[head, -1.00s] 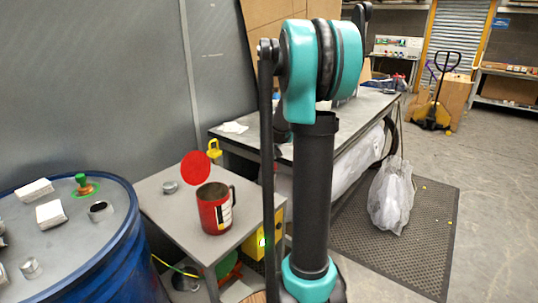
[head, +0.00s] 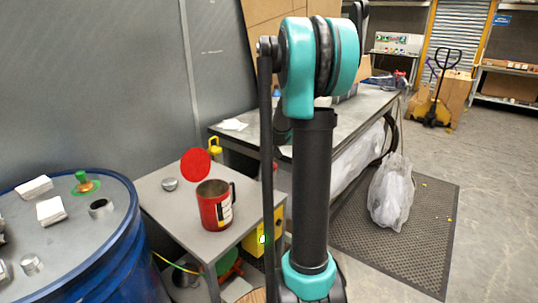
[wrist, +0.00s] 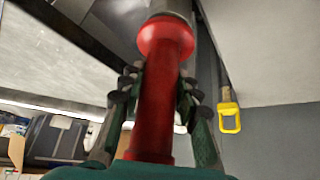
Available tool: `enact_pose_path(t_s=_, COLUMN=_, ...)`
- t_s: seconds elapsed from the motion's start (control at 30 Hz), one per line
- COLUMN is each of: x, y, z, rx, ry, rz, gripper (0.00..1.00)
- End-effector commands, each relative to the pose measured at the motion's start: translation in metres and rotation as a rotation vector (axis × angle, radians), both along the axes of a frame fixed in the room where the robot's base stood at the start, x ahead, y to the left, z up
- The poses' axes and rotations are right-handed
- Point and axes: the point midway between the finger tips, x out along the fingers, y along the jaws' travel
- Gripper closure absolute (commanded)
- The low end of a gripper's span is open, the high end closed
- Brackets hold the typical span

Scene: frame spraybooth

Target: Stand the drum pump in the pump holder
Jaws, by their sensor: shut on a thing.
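In the wrist view my gripper (wrist: 155,100) is shut around a red cylinder with a wider red collar, which I take to be the drum pump (wrist: 164,75). A grey part extends past the collar at the top of the picture. In the head view my own arm hides the gripper and nearly all of the pump. I cannot clearly identify the pump holder. A yellow loop-shaped piece (wrist: 230,118) is to the right of the pump in the wrist view, apart from it.
A blue drum (head: 110,245) with small items on its lid stands left. A small grey table (head: 165,205) bears a red mug-like can (head: 214,210); a red disc (head: 195,165) shows behind it. A long bench (head: 345,125) stands behind my arm. A white bag (head: 391,195) rests on the floor mat.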

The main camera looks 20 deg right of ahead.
Motion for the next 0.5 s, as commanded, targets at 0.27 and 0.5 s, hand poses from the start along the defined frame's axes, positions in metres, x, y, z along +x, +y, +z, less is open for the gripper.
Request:
enact_pose_path(t_s=0.27, x=0.0008, y=-0.0002, z=-0.0034, rx=0.000, ry=-0.002, rz=0.000, gripper=1.00)
enact_pose_path(t_s=0.5, x=0.0007, y=-0.0002, z=-0.0069, rx=0.000, ry=-0.002, rz=0.000, gripper=1.00)
